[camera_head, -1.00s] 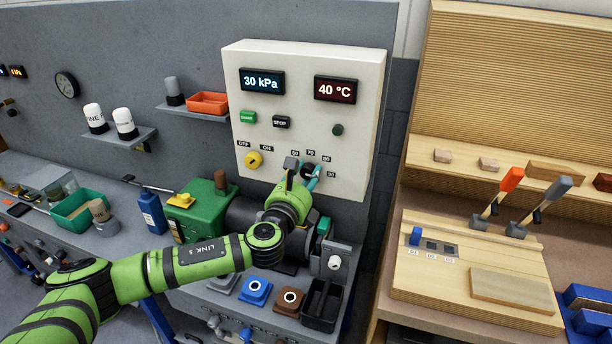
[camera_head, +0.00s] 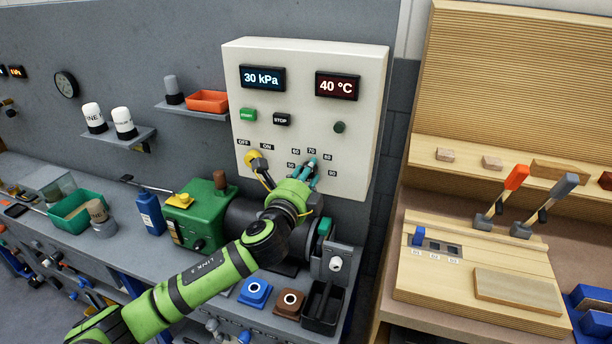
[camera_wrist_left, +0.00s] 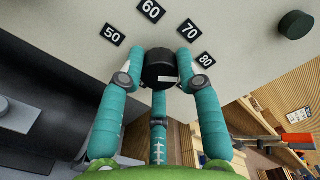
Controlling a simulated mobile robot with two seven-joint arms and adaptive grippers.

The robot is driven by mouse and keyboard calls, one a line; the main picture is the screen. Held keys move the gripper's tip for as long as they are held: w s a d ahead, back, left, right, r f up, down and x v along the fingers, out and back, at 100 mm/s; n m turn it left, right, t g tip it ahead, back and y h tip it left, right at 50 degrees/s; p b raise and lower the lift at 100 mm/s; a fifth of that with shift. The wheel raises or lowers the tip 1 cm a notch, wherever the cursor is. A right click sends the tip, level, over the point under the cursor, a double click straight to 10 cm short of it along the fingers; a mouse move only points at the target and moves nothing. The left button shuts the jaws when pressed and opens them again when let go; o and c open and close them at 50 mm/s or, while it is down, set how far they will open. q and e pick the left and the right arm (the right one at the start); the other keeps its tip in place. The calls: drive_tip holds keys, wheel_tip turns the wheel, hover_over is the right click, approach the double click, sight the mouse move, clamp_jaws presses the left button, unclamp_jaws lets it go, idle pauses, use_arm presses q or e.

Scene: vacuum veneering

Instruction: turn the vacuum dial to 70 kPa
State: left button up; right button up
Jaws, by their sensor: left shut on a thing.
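The vacuum dial (camera_wrist_left: 160,68) is a black round knob on the cream control panel (camera_head: 355,125). Labels from 50 to 80 show around it in the wrist view; the head view also shows 90. The pressure display (camera_head: 262,78) reads 30 kPa. My left gripper (camera_head: 306,173) is at the dial, its teal fingers shut around the knob, also in the left wrist view (camera_wrist_left: 161,80). A small white mark shows on the knob's face. In the head view the fingers mostly hide the dial. My right gripper is not in view.
The yellow OFF/ON knob (camera_head: 258,164) is left of the dial, partly covered. Green start (camera_head: 248,114) and black STOP (camera_head: 282,119) buttons sit above. A green machine (camera_head: 205,220) stands below left. A wooden bench (camera_head: 430,285) is at the right.

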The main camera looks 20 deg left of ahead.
use_arm(q)
drive_tip(key=n, duration=1)
drive_tip(key=shift+d, duration=0.2)
drive_tip(key=shift+n, duration=0.4)
drive_tip(key=o, duration=1.1)
drive_tip(key=shift+r, duration=0.1)
drive_tip(key=shift+o, duration=0.2)
drive_tip(key=shift+d, duration=0.1)
drive_tip(key=s, duration=1.2)
drive_tip(key=shift+a, duration=0.25)
